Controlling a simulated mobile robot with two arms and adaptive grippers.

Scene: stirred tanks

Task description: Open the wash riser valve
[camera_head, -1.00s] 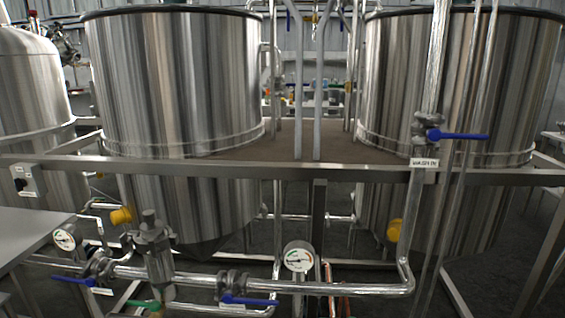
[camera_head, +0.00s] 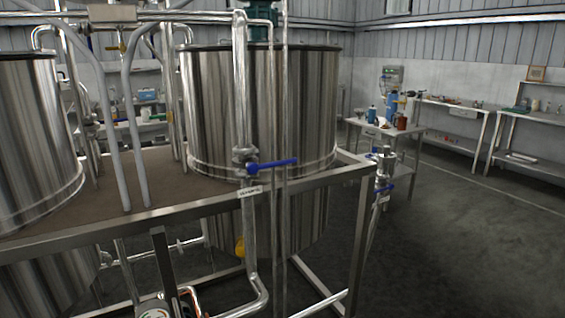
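The wash riser valve (camera_head: 246,160) sits on a vertical steel pipe in front of the right-hand tank. Its blue lever handle (camera_head: 272,165) points to the right, roughly level and across the pipe. A small white label (camera_head: 250,191) is on the pipe just below the valve; its lettering is too small to read surely. The riser pipe (camera_head: 249,240) runs down past the frame rail and bends at the bottom. Neither of my grippers shows in the head view.
A steel frame rail (camera_head: 200,210) crosses behind the riser. A tank (camera_head: 260,110) stands behind it. Another blue-handled valve (camera_head: 385,188) is on a pipe to the right. Tables (camera_head: 390,129) with bottles stand at the back right. Open floor (camera_head: 430,255) lies at the right.

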